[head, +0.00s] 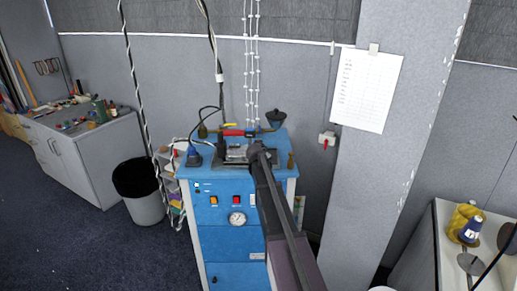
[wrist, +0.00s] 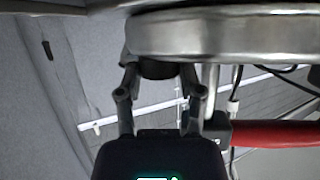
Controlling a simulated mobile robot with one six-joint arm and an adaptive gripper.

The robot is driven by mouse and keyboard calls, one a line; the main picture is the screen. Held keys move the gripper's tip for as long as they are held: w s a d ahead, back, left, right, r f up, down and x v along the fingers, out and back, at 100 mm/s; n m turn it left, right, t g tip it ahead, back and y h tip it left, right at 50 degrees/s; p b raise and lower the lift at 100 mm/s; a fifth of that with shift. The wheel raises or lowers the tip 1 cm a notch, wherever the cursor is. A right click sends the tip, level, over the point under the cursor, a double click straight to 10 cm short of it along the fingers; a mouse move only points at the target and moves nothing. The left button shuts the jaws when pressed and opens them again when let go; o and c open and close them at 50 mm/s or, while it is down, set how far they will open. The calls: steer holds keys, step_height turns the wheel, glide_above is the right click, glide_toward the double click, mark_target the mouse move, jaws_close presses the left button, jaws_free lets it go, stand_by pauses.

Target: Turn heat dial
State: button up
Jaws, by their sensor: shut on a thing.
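The heat dial (wrist: 158,69) is a dark round knob on a bright metal body (wrist: 230,35) in the wrist view. My gripper (wrist: 161,76) is shut on the dial, with one finger on each side of it. In the head view, the metal appliance (head: 236,153) sits on a dark pad on top of the blue cabinet (head: 214,213). My arm reaches it from the front right. The arm hides the dial and my fingertips there.
A red handle (wrist: 270,133) lies close to the right of my gripper. A blue plug-like item (head: 193,157) and cords stand at the cabinet's left. A grey pillar (head: 357,190) rises at the right. A bin (head: 145,207) stands on the floor left.

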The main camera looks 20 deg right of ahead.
steer(key=shift+m+g+h, duration=0.7)
steer(key=shift+m+h, duration=0.2)
steer(key=shift+m, duration=0.2)
steer(key=o, duration=1.1)
steer(key=shift+o, duration=0.2)
steer(key=shift+w+a, duration=0.1)
steer(key=shift+r, duration=0.15)
